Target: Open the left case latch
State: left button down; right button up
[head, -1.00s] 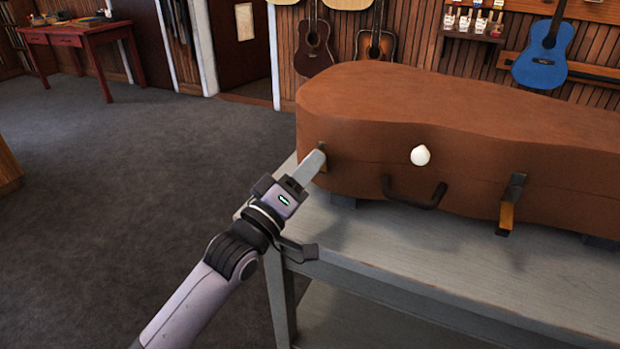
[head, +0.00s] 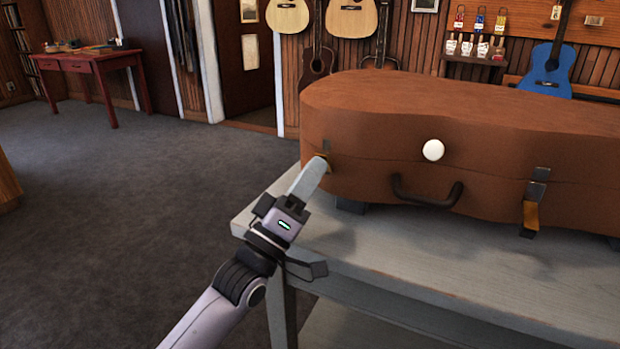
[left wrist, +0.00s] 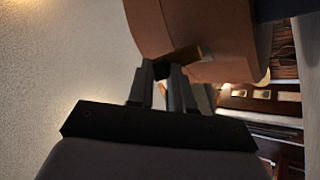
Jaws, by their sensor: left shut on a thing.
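The brown instrument case (head: 400,115) lies on a grey table. Its left latch (head: 327,146) shows as a small grey plate with a brass-coloured part below, largely hidden by my fingers. My left gripper (head: 318,166) is shut on the left latch's lower part. In the left wrist view, the fingertips of my left gripper (left wrist: 163,72) are close to the case (left wrist: 220,30), and a brass-coloured piece (left wrist: 205,52) shows just beyond them. My right gripper is not in view.
A dark handle (head: 427,195) and a white round thing (head: 433,150) are on the case's front. The grey table (head: 400,235) has bare surface in front of the case. Carpet is clear to the left, up to a red desk (head: 95,65). Guitars hang behind.

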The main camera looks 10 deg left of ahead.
pick_arm(q)
jog(key=c, duration=1)
grip_release()
jog(key=shift+v, duration=3.55)
